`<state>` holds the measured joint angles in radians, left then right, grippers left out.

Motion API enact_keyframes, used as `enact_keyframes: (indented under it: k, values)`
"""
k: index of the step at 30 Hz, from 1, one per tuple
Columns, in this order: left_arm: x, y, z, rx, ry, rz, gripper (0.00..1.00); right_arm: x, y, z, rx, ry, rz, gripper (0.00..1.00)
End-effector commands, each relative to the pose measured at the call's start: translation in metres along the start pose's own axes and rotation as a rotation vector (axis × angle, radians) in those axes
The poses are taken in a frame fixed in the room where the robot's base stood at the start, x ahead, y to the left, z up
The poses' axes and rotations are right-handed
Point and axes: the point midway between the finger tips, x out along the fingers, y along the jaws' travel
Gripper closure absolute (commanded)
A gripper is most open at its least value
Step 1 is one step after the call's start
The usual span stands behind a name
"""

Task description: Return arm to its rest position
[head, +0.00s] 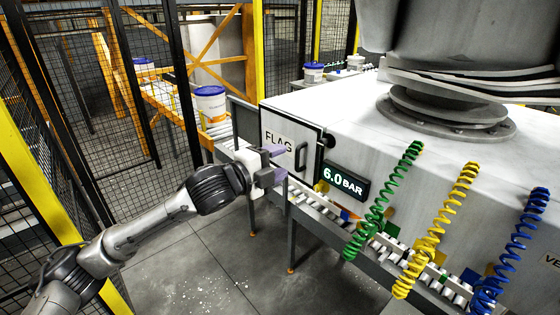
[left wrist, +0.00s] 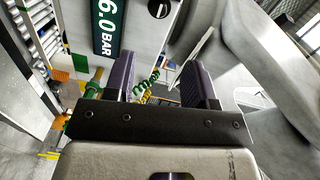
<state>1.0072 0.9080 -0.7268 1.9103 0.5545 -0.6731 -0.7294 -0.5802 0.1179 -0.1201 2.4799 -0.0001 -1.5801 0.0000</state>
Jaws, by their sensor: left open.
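My left arm (head: 150,230) comes in from the left in the head view and reaches toward the machine cabinet. My left gripper (head: 280,164) is open, with its two purple fingers apart and nothing between them. It hangs in front of the white cabinet door marked FLAG (head: 278,138), near the door's dark handle (head: 301,156). Whether it touches the door cannot be told. In the left wrist view the open fingers (left wrist: 166,82) show in front of the cabinet, with the 6.0 BAR display (left wrist: 108,25) at upper left. My right gripper is not in view.
Green (head: 380,205), yellow (head: 432,235) and blue (head: 508,255) coiled hoses hang before the cabinet. A roller conveyor (head: 335,212) runs below. A blue-lidded pail (head: 210,105) stands on the line behind. Mesh fencing (head: 90,110) stands at left. The floor (head: 200,265) below the arm is open.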

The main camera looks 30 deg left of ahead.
Motion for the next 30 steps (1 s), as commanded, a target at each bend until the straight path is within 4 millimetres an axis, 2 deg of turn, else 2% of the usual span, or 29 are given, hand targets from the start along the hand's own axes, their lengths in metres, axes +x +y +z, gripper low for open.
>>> enact_keyframes:
  k: [7, 11, 15, 17, 20, 22, 25, 27, 30]
  values:
    - [0.0, 0.0, 0.0, -0.007, 0.0, 0.0, 0.49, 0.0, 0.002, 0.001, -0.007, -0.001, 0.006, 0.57]
    - [0.0, 0.003, 0.004, -0.093, -0.022, 0.018, 0.49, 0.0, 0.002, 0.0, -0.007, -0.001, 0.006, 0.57]
    - [-0.004, 0.016, 0.025, -0.237, -0.177, 0.081, 0.49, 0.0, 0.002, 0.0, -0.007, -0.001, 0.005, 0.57]
    - [-0.01, 0.018, 0.028, -0.276, -0.244, 0.088, 0.49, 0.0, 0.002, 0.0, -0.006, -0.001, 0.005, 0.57]
    - [-0.025, 0.009, 0.03, -0.33, -0.342, 0.055, 0.49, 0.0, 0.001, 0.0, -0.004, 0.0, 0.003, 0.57]
    - [-0.037, -0.005, 0.027, -0.371, -0.391, 0.01, 0.49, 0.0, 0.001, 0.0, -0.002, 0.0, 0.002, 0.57]
    - [-0.053, -0.026, 0.012, -0.445, -0.428, -0.072, 0.49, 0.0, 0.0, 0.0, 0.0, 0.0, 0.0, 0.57]
    - [-0.063, -0.025, -0.003, -0.516, -0.445, -0.107, 0.49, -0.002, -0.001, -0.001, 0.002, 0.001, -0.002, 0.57]
    - [-0.073, -0.009, -0.015, -0.602, -0.469, -0.116, 0.49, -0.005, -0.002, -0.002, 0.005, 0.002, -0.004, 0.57]
